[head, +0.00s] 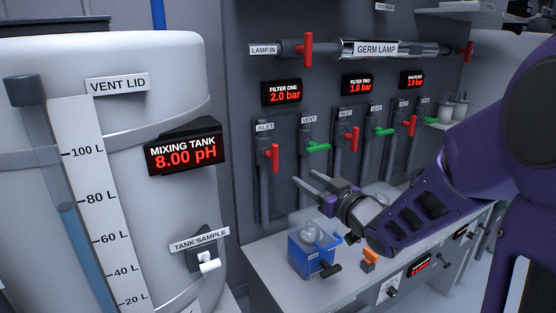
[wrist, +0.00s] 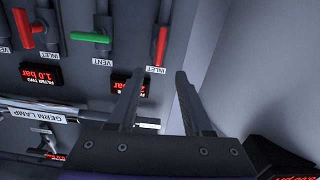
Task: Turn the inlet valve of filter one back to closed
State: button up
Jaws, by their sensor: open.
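The filter one inlet valve (head: 273,158) has a red handle that stands upright along its grey pipe on the back panel, under the INLET label. The filter one display (head: 283,93) above it reads 2.0 bar. My gripper (head: 307,180) is open and empty, to the right of and below the handle, with fingers pointing left toward the panel. In the wrist view, which is upside down, the red handle (wrist: 161,46) lies ahead of the open fingers, roughly in line with the gap between them. The fingers appear apart from it.
The green filter one vent handle (head: 319,148) lies sideways close by, also in the wrist view (wrist: 90,38). The red filter two inlet handle (head: 354,134) is further right. A blue container (head: 305,262) stands on the counter below my gripper. The mixing tank (head: 185,75) fills the left.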

aim_at(277, 157)
jog(key=shift+m, duration=0.5)
jog(key=x, duration=1)
jog(key=b+x, duration=0.1)
jog(key=x, duration=0.5)
jog(key=shift+r, duration=0.3)
grip_shut()
